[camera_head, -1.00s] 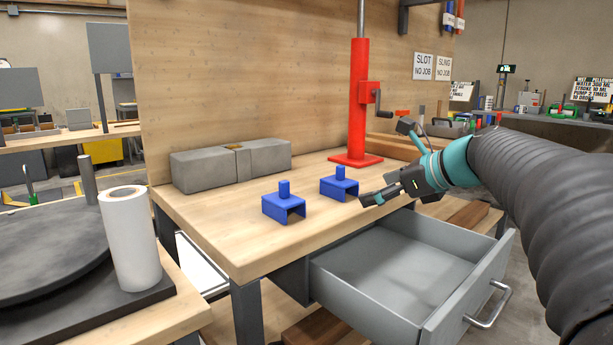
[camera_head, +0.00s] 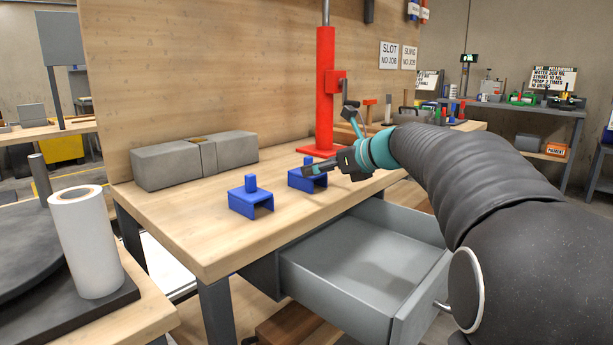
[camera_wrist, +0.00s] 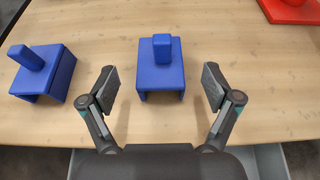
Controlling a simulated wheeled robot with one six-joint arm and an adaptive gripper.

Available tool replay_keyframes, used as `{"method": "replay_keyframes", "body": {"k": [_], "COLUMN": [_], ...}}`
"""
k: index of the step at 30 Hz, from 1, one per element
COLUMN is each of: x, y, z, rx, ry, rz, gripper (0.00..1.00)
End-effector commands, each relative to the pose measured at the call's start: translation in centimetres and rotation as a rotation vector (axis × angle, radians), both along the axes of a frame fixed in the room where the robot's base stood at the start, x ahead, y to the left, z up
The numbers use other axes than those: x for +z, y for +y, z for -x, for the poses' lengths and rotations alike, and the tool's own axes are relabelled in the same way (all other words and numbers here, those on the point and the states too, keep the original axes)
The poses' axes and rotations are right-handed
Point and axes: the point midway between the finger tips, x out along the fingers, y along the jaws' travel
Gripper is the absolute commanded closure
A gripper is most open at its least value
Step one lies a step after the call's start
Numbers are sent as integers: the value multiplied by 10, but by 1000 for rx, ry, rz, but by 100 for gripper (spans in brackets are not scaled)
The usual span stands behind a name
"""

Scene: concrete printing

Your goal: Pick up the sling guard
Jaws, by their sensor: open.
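Two blue saddle-shaped blocks with a knob on top, which look like sling guards, stand on the wooden bench. The right one (camera_head: 300,183) is partly hidden behind my gripper (camera_head: 312,171) in the head view. In the wrist view this guard (camera_wrist: 161,76) stands upright, centred ahead between my open fingers (camera_wrist: 159,86), with a gap on both sides. The left guard (camera_head: 250,200) stands apart from it; it also shows in the wrist view (camera_wrist: 44,74), outside my left finger. My gripper is empty.
A red jack post (camera_head: 326,95) stands behind the guards. Grey blocks (camera_head: 165,166) lie along the back panel. A grey drawer (camera_head: 420,310) hangs open below the bench front. A white roll (camera_head: 85,245) stands at left. The bench front left is clear.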

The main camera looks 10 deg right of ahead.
Motion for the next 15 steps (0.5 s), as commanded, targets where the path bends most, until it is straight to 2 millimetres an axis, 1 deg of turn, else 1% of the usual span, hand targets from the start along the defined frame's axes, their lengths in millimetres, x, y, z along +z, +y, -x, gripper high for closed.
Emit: {"method": "replay_keyframes", "body": {"k": [9,12,15], "x": [-13,-16,-16], "y": [24,27,27], "z": [-31,-36,-36], "rx": [3,1,0], "ry": [1,1,1], "rz": [0,0,1], "gripper": [11,11,11]}}
